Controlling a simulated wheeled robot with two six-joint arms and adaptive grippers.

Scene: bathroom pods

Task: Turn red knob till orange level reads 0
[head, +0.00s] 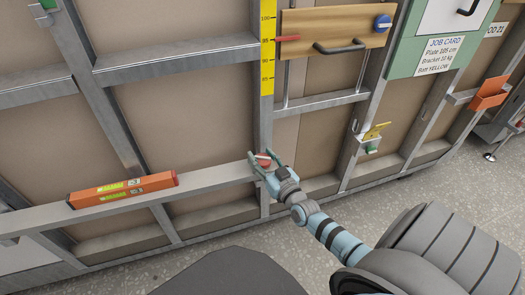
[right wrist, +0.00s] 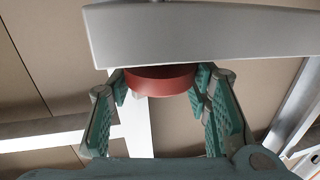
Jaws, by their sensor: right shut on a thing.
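The red knob (head: 263,161) sits at the right end of the metal rail (head: 222,177). My right gripper (head: 263,165) is at the knob, shut on it, with one finger on each side. In the right wrist view the red knob (right wrist: 160,80) is between the two green finger pads, under the grey rail (right wrist: 200,40). The orange level (head: 123,190) lies on the rail at the left, and the rail slopes in the picture. Its green vials show, but the reading is too small to make out. My left gripper is not in view.
A yellow scale (head: 267,45) runs up the post above the knob. A wooden plate (head: 335,28) with a black handle and a blue knob (head: 382,22) is above right. A yellow bracket (head: 375,131) and an orange holder (head: 490,92) are further right. The floor in front is clear.

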